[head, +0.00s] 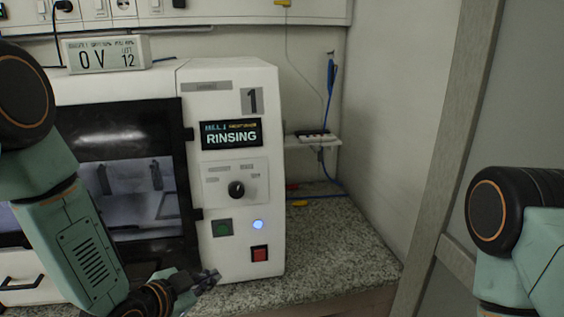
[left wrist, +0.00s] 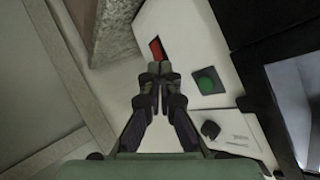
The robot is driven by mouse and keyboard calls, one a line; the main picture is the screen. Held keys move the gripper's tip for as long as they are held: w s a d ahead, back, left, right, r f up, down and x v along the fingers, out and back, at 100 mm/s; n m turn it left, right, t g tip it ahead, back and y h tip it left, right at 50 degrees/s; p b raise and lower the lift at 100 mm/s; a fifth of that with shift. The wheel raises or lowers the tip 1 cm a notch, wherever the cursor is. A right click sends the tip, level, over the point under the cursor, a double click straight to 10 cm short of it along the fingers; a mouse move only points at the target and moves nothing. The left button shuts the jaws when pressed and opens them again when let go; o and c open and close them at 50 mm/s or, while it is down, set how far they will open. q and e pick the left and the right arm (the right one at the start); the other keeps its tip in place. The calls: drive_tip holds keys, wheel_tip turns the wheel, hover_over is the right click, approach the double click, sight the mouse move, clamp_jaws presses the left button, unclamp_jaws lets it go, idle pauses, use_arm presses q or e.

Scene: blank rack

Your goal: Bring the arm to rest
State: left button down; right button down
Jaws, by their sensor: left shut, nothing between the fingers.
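My left gripper (head: 207,281) is in front of the lower part of the white machine, below and left of its red button (head: 260,254). Its fingers are together and empty. In the left wrist view the gripper (left wrist: 158,77) points toward the machine's face, with the red button (left wrist: 157,50) just beyond the fingertips. I cannot tell whether it touches the machine. My right arm (head: 520,235) shows at the right edge; its gripper is out of view.
The white machine (head: 230,87), marked 1, has a display (head: 231,134) reading RINSING, a knob (head: 236,189), a green button (head: 222,229) and a lit blue-white light (head: 258,225). A display box (head: 105,54) stands on top. The speckled counter (head: 340,255) is mostly clear right of it.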

use_arm(q)
drive_tip(key=s+a+f+n+g+y+b, duration=0.2)
drive_tip(key=s+f+n+g+b, duration=0.2)
drive_tip(key=s+f, duration=0.9)
drive_tip(key=s+a+f+n+g+y+b, duration=0.2)
drive_tip(key=s+f+n+g, duration=0.4)
drive_tip(key=s+f, duration=0.7)
drive_tip(key=s+g+b, duration=0.1)
drive_tip(key=s, duration=0.6)
drive_tip(key=shift+s+f+n+y+b, duration=0.15)
drive_tip(key=shift+s+n+y+b, duration=0.2)
drive_tip(key=shift+n+y, duration=0.05)
idle(3.1)
